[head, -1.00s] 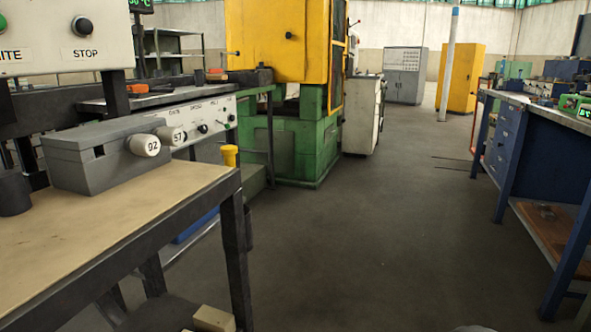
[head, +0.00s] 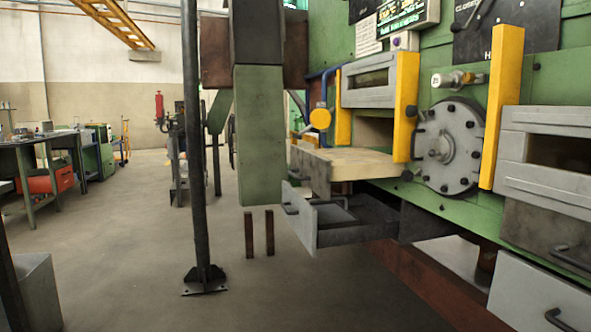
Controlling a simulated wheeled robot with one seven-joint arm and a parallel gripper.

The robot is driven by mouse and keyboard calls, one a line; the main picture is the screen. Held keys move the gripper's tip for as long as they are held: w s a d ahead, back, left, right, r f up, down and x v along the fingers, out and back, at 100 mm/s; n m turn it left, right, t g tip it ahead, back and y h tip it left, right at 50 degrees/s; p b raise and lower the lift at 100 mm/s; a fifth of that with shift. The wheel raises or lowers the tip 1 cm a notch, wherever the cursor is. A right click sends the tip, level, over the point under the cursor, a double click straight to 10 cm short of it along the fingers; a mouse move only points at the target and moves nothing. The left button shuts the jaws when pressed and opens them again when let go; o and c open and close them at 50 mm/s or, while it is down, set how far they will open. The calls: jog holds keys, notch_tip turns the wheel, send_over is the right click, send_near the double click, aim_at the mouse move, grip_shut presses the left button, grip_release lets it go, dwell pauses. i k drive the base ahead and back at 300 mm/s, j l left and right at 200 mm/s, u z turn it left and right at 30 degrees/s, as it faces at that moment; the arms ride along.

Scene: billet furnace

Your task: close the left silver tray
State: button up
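The left silver tray (head: 303,218) shows low on the green furnace in the head view. It is pulled out, with its pale metal front panel and dark handle turned towards the left and its dark inside showing. A second silver tray (head: 535,296) with a dark handle is at the lower right, partly cut off by the picture edge. I cannot tell how far it is out. My gripper is not in view.
A beige slab (head: 345,163) juts from the furnace above the left tray. A dark post (head: 197,150) on a bolted foot stands left of it. A round grey hatch (head: 447,148) sits between yellow bars. The floor left of the tray is largely clear.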

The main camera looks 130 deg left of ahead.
aim_at(316, 169)
jog(key=u, duration=4.2)
jog(key=i+l+u, duration=0.15)
jog(key=i, duration=0.2)
jog(key=i+l+u, duration=0.1)
jog(key=i+l, duration=0.15)
jog(key=i, duration=0.1)
